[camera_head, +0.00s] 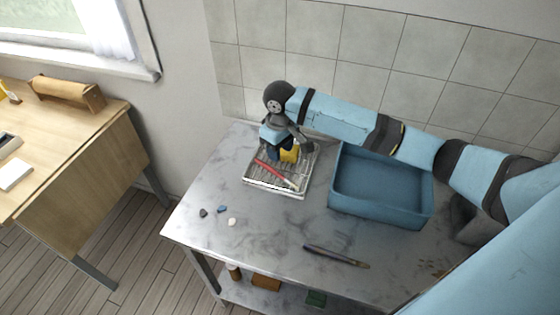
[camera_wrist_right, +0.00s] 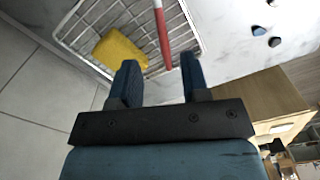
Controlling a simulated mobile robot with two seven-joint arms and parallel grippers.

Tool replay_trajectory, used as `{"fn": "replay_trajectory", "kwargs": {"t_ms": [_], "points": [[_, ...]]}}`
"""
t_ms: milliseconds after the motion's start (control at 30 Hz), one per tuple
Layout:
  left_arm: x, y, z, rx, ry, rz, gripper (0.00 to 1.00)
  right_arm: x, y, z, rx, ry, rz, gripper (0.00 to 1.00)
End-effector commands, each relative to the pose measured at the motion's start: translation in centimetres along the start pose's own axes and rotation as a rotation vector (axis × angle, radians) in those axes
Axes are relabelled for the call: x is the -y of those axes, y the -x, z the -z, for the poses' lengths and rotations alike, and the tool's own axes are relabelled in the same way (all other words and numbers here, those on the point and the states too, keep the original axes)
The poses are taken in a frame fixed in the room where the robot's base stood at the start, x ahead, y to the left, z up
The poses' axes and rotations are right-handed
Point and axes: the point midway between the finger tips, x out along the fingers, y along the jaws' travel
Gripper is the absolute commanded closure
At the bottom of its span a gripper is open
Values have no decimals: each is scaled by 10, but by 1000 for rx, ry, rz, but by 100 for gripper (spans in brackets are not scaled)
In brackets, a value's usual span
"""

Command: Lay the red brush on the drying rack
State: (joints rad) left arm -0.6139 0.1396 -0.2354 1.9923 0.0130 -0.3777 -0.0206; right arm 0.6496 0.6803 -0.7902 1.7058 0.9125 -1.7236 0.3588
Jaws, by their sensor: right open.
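The red brush (camera_head: 275,173) lies slantwise on the wire drying rack (camera_head: 262,187) at the back left of the metal table. In the right wrist view the brush (camera_wrist_right: 161,33) crosses the rack wires (camera_wrist_right: 84,36). My right gripper (camera_head: 280,153) is just above the rack, beside the yellow block (camera_head: 290,155). In the wrist view its two fingers (camera_wrist_right: 160,80) are apart with nothing between them, and the brush lies beyond the gap, apart from them. The yellow block (camera_wrist_right: 120,52) also rests on the rack. My left gripper is not in view.
A blue tub (camera_head: 382,212) stands right of the rack, under my right arm. A dark-handled brush or tool (camera_head: 337,256) lies near the front edge. Several small pebbles (camera_head: 222,208) lie at the left. The tiled wall (camera_head: 345,50) is close behind.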

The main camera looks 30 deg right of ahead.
Motion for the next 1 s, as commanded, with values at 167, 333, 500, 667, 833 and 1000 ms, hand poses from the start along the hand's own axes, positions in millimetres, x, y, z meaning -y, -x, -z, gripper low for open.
{"fn": "replay_trajectory", "kwargs": {"t_ms": [167,333,500,667,833,1000], "points": [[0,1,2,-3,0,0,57,0,20,0,0,1,0,58],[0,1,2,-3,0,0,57,0,24,0,1,0,0,58],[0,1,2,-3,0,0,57,0,24,0,1,0,0,58],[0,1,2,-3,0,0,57,0,24,0,1,0,0,58],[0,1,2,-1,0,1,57,4,20,0,-7,5,8,58],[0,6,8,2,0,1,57,37,-8,-3,-97,35,67,58]]}}
